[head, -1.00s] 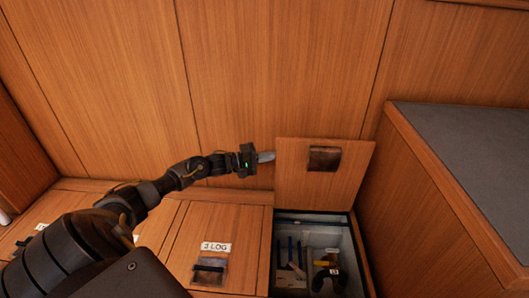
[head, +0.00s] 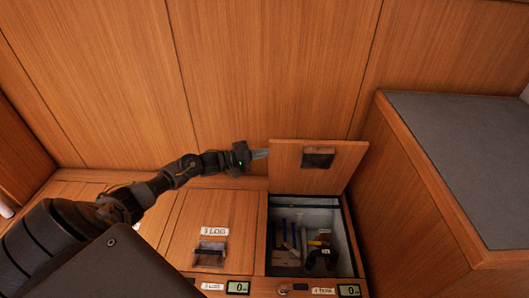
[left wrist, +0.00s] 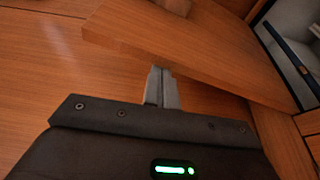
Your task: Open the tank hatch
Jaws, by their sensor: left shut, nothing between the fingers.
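The tank hatch (head: 300,173) is a wooden lid with a dark recessed handle (head: 318,157). It stands raised, tilted up against the back panels, over an open compartment (head: 307,232). Several dark, blue and yellow items lie inside. My left gripper (head: 261,154) is shut and empty at the lid's left edge. In the left wrist view its closed fingers (left wrist: 161,85) are at the edge of the lid (left wrist: 200,55); I cannot tell whether they touch it. My right gripper is not in view.
A closed hatch labelled LOG (head: 212,232) lies left of the open compartment. Small displays (head: 238,288) sit on the front edge. A wooden block with a grey top (head: 455,150) stands close on the right. Wooden panels (head: 270,70) rise behind.

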